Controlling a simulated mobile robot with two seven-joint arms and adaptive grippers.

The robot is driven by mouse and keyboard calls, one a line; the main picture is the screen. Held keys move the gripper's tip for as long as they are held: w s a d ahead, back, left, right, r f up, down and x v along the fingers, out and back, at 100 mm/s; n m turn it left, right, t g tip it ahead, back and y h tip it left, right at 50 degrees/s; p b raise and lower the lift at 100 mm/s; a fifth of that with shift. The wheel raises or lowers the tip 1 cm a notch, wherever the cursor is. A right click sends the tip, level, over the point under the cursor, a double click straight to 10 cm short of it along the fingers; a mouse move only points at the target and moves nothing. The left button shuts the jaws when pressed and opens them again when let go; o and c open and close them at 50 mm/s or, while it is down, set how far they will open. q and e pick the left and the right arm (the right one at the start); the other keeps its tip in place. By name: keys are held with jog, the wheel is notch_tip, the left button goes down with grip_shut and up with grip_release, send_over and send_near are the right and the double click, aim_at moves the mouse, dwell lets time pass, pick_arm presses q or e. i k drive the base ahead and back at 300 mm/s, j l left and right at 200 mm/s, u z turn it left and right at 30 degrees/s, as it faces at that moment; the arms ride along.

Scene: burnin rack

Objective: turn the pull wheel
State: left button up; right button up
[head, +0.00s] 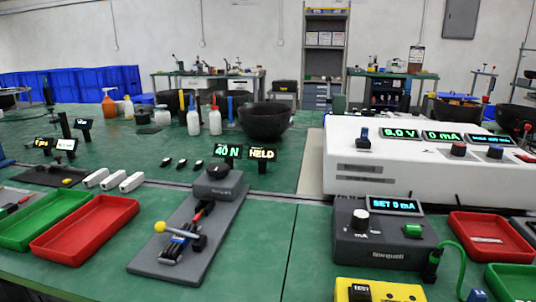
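The pull tester is a long dark grey base plate (215,248) on the green bench, left of centre in the head view. A grey block (226,187) stands at its far end. A black round knob, which looks like the pull wheel (218,170), sits on top of that block. A red and black part (203,209) lies in front of the block. A clamp (178,246) with a yellow ball lever (160,227) is at the near end. Two small displays behind the block read "40 N" (228,151) and "HELD" (262,153). Neither of my grippers is in view.
A red tray (78,254) and a green tray (15,237) lie left of the plate. A grey box reading "SET 0 mA" (384,252) stands to the right, with a white instrument (400,178) behind it. A black bowl (265,119) stands farther back.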

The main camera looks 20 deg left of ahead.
aim_at(218, 169)
jog(key=j+u, duration=0.1)
jog(key=u, duration=0.25)
jog(key=k+j+u, duration=0.1)
jog(key=u, duration=0.65)
